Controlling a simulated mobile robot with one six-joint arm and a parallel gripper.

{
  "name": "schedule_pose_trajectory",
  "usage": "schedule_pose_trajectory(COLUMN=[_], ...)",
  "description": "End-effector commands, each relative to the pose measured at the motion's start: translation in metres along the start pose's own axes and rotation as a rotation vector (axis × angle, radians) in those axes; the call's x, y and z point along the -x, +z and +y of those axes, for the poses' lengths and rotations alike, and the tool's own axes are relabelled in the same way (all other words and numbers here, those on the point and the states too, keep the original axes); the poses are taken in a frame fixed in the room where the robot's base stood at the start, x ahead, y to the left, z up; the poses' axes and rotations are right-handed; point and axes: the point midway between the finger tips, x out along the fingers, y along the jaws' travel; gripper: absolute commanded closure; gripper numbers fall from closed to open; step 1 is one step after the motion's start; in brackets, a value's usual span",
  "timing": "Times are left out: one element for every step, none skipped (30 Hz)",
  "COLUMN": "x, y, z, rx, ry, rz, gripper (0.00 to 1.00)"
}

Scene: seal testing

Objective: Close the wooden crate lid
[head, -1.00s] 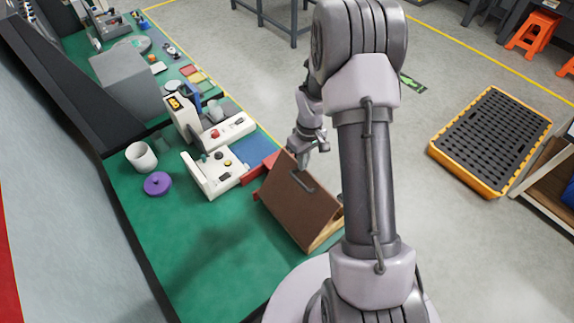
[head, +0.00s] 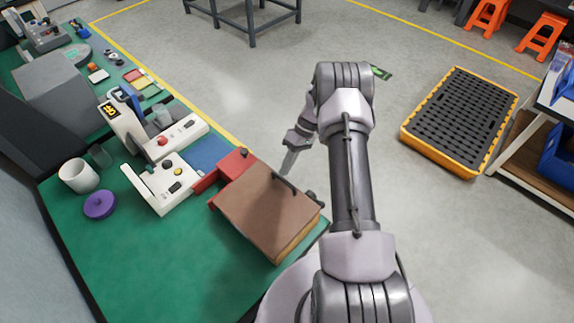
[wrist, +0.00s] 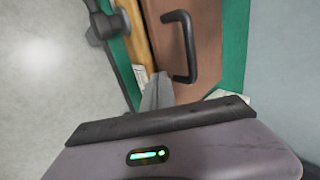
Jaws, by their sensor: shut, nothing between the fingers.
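The wooden crate (head: 296,238) stands on the green bench, its pale wood side showing below the lid. The brown lid (head: 262,208) lies low and about flat over it; I see no clear gap. The dark lid handle (head: 284,183) is near the lid's far right edge. My gripper (head: 288,168) is shut and empty, pointing down beside that edge. In the wrist view the fingers (wrist: 157,92) show near the wooden rim (wrist: 136,38) and the lid handle (wrist: 188,48); I cannot tell if they touch the lid. The crate's inside is hidden.
A red box (head: 236,164) and white testing devices (head: 165,185) stand left of the crate. A purple disc (head: 99,205) and a white cup (head: 78,175) are farther left. A yellow-edged black pallet (head: 460,120) lies on the floor at right.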

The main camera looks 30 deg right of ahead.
Motion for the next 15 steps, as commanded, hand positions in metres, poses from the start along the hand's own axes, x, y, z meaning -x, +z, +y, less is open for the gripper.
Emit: schedule_pose_trajectory(x=[-0.008, -0.01, -0.013, -0.014, -0.016, -0.018, -0.019, -0.02, -0.021, -0.021, -0.022, -0.023, -0.023, -0.023, -0.024], y=[0.0, 0.0, 0.0, 0.0, 0.0, 0.0, 0.0, 0.0, 0.0, 0.0, 0.0, 0.0, 0.0, 0.0, 0.0], z=[0.005, 0.007, 0.009, 0.01, 0.011, 0.012, 0.012, 0.013, 0.014, 0.014, 0.014, 0.015, 0.015, 0.015, 0.015], rx=[0.0, 0.0, 0.0, 0.0, 0.0, 0.0, 0.0, 0.0, 0.0, 0.0, 0.0, 0.0, 0.0, 0.0, 0.0], ry=[0.0, 0.0, 0.0, 0.0, 0.0, 0.0, 0.0, 0.0, 0.001, 0.001, 0.001, 0.001, 0.001, 0.001, 0.0], rz=[0.0, 0.0, 0.0, 0.0, 0.0, -0.001, -0.001, -0.001, -0.001, -0.001, -0.001, -0.001, -0.001, -0.001, -0.002], gripper=[1.0, 1.0, 1.0, 1.0, 1.0, 1.0, 1.0, 1.0, 1.0, 1.0, 1.0, 1.0, 1.0, 1.0, 1.0])
